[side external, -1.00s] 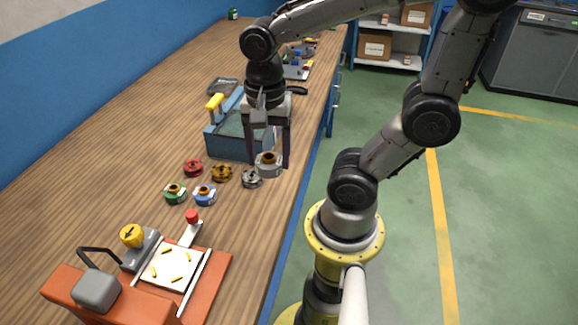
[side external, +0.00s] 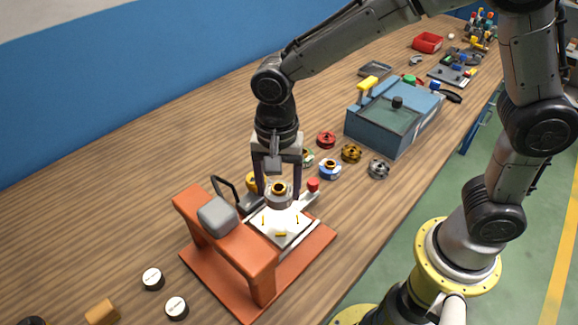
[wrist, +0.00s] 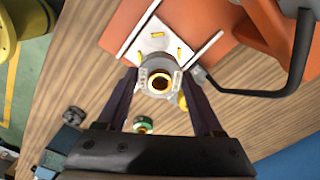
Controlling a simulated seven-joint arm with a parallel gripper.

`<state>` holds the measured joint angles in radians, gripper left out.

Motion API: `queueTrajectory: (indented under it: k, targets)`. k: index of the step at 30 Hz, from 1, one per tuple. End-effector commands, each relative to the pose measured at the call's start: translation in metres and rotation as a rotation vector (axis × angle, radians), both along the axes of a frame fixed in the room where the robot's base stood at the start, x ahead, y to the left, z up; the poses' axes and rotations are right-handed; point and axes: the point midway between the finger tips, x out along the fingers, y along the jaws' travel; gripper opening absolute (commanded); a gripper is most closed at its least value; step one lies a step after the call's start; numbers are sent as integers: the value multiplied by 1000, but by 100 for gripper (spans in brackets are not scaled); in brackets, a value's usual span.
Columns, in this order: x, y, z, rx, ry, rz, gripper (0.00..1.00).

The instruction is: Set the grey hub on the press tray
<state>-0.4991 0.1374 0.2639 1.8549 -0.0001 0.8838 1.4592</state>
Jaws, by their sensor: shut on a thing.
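The grey hub (side external: 279,200) has a brass-coloured ring in its middle, and it also shows in the wrist view (wrist: 148,84). My gripper (side external: 279,194) points down and is shut on the hub, one finger on each side. The press tray (side external: 282,228) is a white plate with several small yellow pegs, on the orange press base. The hub is held upright at the tray's far edge in the side view. In the wrist view the hub overlaps the edge of the tray (wrist: 142,42). I cannot tell whether they touch.
The orange press frame (side external: 225,240) stands close beside the tray. A red knob (side external: 313,185) and a black handle (side external: 222,190) are near my fingers. Red (side external: 326,140), gold (side external: 351,153), blue (side external: 330,169) and dark grey (side external: 378,169) hubs stand by a blue box (side external: 375,135).

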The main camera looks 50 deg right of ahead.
Motion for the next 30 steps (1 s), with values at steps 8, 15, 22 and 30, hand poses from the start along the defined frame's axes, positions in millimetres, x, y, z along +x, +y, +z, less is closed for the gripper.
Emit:
queueTrajectory:
  k: [8, 15, 22, 30]
  targets:
    - [-1, -1, -21, -2, 3, -1, 0]
    - [0, -1, -42, -2, 2, -1, 0]
    - [0, -1, -57, -1, 1, -1, 0]
    - [0, -1, -62, 0, 0, -1, 0]
